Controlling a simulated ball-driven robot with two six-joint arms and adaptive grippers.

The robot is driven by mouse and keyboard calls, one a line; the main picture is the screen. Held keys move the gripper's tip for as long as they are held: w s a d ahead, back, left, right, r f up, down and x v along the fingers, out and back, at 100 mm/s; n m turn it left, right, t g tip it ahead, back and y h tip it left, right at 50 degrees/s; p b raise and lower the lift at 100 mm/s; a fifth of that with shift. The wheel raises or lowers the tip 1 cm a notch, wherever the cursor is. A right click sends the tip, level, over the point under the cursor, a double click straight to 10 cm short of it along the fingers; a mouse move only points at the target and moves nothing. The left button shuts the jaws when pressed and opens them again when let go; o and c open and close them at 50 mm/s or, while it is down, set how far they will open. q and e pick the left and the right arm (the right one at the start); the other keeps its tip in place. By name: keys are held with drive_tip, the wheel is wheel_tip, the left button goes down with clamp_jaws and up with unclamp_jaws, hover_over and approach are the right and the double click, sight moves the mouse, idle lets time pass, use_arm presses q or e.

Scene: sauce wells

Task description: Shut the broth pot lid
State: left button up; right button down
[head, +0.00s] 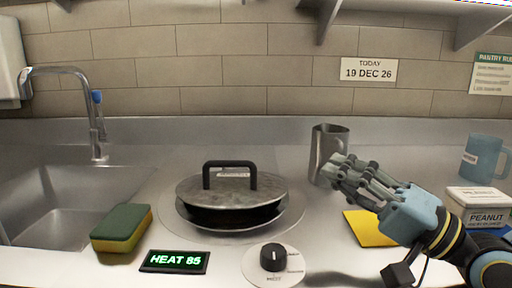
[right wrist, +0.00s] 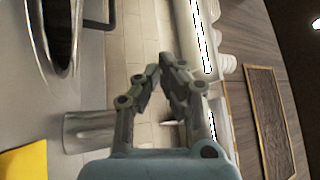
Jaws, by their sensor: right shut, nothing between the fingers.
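The broth pot (head: 235,217) sits in a round recess in the steel counter. Its grey metal lid (head: 190,189), with a black arched handle (head: 230,164), lies over it. A dark gap shows between lid and pot along the front, so the lid does not look flush there. A dark round shape at the upper left of the right wrist view seems to be the pot and lid (right wrist: 55,40). My right gripper (head: 340,172) is shut and empty, right of the pot and above the counter, apart from the lid; its fingers also show in the wrist view (right wrist: 165,68). My left gripper is out of view.
A metal pitcher (head: 322,150) stands behind my right gripper. A yellow card (head: 366,232) lies below it. A black knob (head: 273,257), a heat display (head: 174,262) and a sponge (head: 121,229) lie in front. A sink (head: 60,205) is left; a peanut box (head: 482,197) and blue mug (head: 482,158) are right.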

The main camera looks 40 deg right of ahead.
drive_tip(key=w+a+r+n+g+y+p, duration=0.3)
drive_tip(key=w+r+n+g+y, duration=0.4)
drive_tip(key=n+g+y, duration=0.7)
drive_tip(key=w+d+n+t+h+p, duration=0.1)
drive_tip(key=w+d+n+h, duration=0.3)
drive_tip(key=w+d+h, duration=0.35)
drive_tip(key=shift+h, duration=0.25)
drive_tip(key=shift+w+a+f, duration=0.8)
drive_tip(key=shift+a+f, duration=0.25)
drive_tip(key=shift+a, duration=0.55)
drive_tip(key=shift+w+a+f, duration=0.75)
drive_tip(key=shift+a+f, duration=0.3)
drive_tip(key=shift+a, duration=0.6)
drive_tip(key=shift+w+a+f, duration=0.8)
drive_tip(key=shift+a+f, duration=0.25)
drive_tip(key=shift+a, duration=0.55)
